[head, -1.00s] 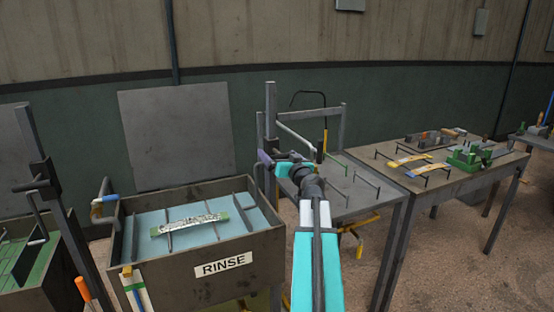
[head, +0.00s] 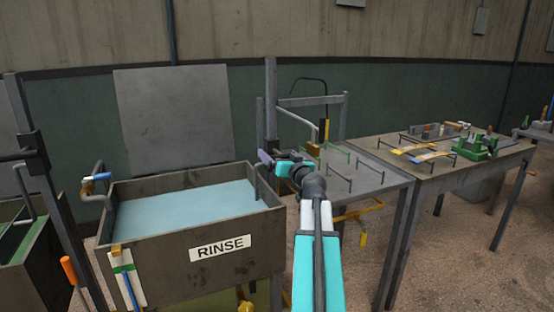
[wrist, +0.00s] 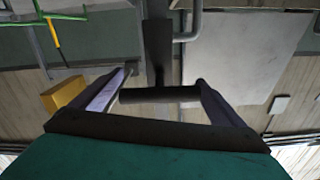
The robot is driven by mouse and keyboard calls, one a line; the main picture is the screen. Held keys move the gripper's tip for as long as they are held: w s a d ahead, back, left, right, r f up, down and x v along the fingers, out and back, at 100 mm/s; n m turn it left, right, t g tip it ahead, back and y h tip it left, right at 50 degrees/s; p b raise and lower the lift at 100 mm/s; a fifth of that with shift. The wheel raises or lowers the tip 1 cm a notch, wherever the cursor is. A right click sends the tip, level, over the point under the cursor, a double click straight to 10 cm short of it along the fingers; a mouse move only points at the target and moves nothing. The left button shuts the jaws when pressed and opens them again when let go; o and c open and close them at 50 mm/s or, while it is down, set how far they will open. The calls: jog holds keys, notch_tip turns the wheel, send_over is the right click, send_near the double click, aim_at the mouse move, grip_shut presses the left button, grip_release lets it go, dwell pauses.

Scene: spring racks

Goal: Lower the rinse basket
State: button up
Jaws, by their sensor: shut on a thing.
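The rinse tank (head: 150,250) is a brown open box with a white RINSE label, in the head view at left of centre. Flat pale blue water (head: 180,208) fills it. The basket and the metal strip on it do not show; only a grey upright bar (head: 257,184) stands at the tank's right back corner. My gripper (head: 275,164) is beside the grey post (head: 271,100) behind that corner. In the wrist view its jaws (wrist: 160,100) are around a dark horizontal handle (wrist: 160,94), joined to a dark bracket (wrist: 157,45). The gripper is shut on this handle.
A grey table (head: 370,175) with thin racks stands right of the tank, and a brown table (head: 480,160) with yellow strips and a green fixture beyond it. A dark post (head: 45,170) stands at left.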

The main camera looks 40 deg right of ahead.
jog(key=shift+w+a+f+b, duration=0.15)
jog(key=shift+f+b, duration=1.6)
jog(key=shift+f, duration=0.05)
jog(key=o, duration=1.1)
jog(key=shift+o, duration=0.5)
jog(key=shift+w+f, duration=0.1)
jog(key=b+v, duration=0.3)
jog(key=v, duration=0.8)
jog(key=shift+s, duration=0.25)
jog(key=shift+s+f, duration=0.1)
jog(key=shift+f, duration=0.05)
jog(key=shift+b+v, duration=1.05)
jog(key=shift+b, duration=1.95)
